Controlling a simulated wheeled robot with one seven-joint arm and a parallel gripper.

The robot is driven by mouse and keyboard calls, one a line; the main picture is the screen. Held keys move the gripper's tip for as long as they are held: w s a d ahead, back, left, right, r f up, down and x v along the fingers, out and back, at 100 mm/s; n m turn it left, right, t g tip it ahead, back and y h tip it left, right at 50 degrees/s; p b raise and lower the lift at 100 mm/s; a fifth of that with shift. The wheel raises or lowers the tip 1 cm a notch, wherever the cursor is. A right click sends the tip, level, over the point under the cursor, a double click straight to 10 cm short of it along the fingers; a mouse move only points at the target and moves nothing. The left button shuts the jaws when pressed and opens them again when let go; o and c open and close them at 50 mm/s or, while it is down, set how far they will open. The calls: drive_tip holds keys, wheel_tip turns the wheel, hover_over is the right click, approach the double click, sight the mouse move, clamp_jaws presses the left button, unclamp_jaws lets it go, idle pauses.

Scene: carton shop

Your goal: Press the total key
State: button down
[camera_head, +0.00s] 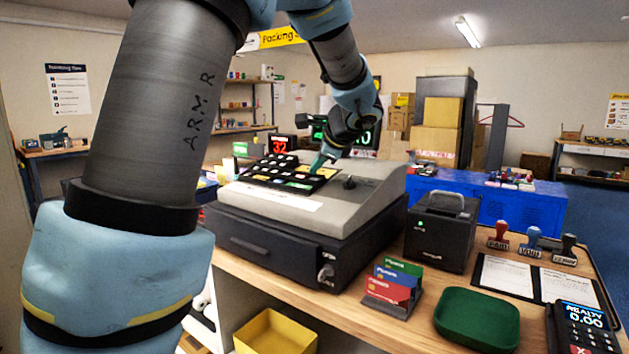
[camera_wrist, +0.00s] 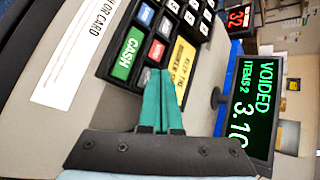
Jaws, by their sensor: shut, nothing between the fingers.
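The cash register (camera_head: 362,196) stands on the counter with a black key panel (camera_head: 262,181) on its sloped top. In the wrist view, a green CASH key (camera_wrist: 126,53) sits near the panel's edge, with small red and grey keys (camera_wrist: 156,51) beside it. I cannot read which key is total. My gripper (camera_head: 318,165) is shut and empty, pointing down at the right part of the panel. In the wrist view, its teal fingertips (camera_wrist: 157,72) overlap the keys just beyond CASH and hide part of them. I cannot tell whether they touch.
A green-lettered display (camera_wrist: 262,108) reads VOIDED, ITEMS 2; its amount is cut off. A yellow label (camera_wrist: 182,62) lies beside the keys. A black printer (camera_head: 440,232), card holder (camera_head: 393,285), green tray (camera_head: 477,318), stamps (camera_head: 498,236) and card terminal (camera_head: 583,328) stand to the right.

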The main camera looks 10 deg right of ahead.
idle(0.4)
drive_tip(key=shift+f+b, duration=0.4)
drive_tip(key=shift+d+f+b, duration=0.15)
drive_tip(key=shift+f+b, duration=0.35)
drive_tip(key=shift+f, duration=0.2)
idle(0.8)
drive_tip(key=shift+r, duration=0.15)
drive_tip(key=shift+r+p, duration=0.55)
drive_tip(key=shift+r, duration=0.3)
drive_tip(key=shift+r+p, duration=0.3)
drive_tip(key=r+p, duration=0.2)
drive_tip(key=r, duration=0.1)
drive_tip(key=a+r+p, duration=0.1)
drive_tip(key=shift+s+r, duration=0.15)
drive_tip(key=shift+s, duration=0.2)
